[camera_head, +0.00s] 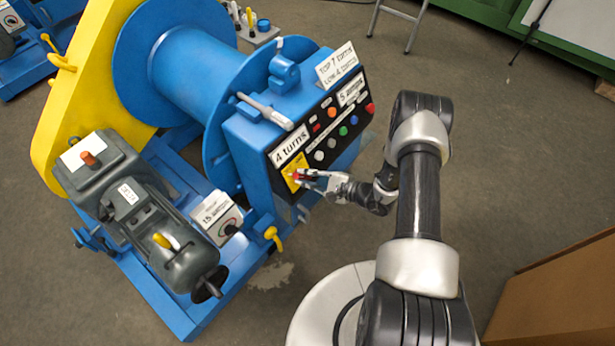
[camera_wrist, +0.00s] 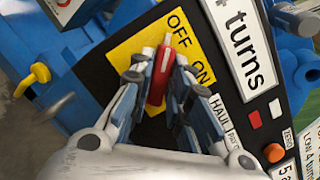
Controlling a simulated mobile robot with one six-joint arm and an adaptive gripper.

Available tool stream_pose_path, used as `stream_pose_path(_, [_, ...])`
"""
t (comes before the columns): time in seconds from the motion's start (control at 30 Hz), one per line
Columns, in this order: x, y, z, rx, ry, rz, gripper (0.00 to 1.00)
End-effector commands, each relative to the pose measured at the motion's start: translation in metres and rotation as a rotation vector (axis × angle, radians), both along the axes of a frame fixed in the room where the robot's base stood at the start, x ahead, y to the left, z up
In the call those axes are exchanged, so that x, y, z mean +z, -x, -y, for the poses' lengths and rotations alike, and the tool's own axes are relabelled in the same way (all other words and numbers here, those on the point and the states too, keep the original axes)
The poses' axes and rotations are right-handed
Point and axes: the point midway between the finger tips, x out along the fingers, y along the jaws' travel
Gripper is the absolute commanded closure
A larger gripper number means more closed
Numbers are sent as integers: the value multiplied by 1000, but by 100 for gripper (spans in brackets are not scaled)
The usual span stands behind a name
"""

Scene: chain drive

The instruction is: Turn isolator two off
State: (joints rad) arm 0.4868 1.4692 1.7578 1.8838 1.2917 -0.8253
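A red rotary handle (camera_wrist: 158,78) with a pale tip sits on a yellow plate (camera_wrist: 126,52) marked OFF and ON. In the wrist view its pale tip lies just beside the word OFF. The plate (camera_head: 292,167) is on the black front panel of the blue winch, under the "4 turns" label. My gripper (camera_wrist: 163,72) has its fingers on both sides of the handle, close against it, and looks shut on it. In the head view my gripper (camera_head: 304,177) is at the plate and partly covers the handle. I see no isolator number.
The black panel (camera_head: 317,140) carries several coloured buttons right of the plate. A grey motor (camera_head: 160,230) with a yellow lever and a white-labelled box (camera_head: 216,214) are at left. A yellow tap handle (camera_head: 272,237) juts out below the panel. Floor in front is clear.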

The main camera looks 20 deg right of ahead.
Motion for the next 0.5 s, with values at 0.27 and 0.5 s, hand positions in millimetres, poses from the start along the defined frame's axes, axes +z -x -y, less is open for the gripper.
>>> stream_pose_path(0.27, [0,0,0,-1,-2,0,65])
stream_pose_path(0.5, [0,0,0,-1,-2,0,65])
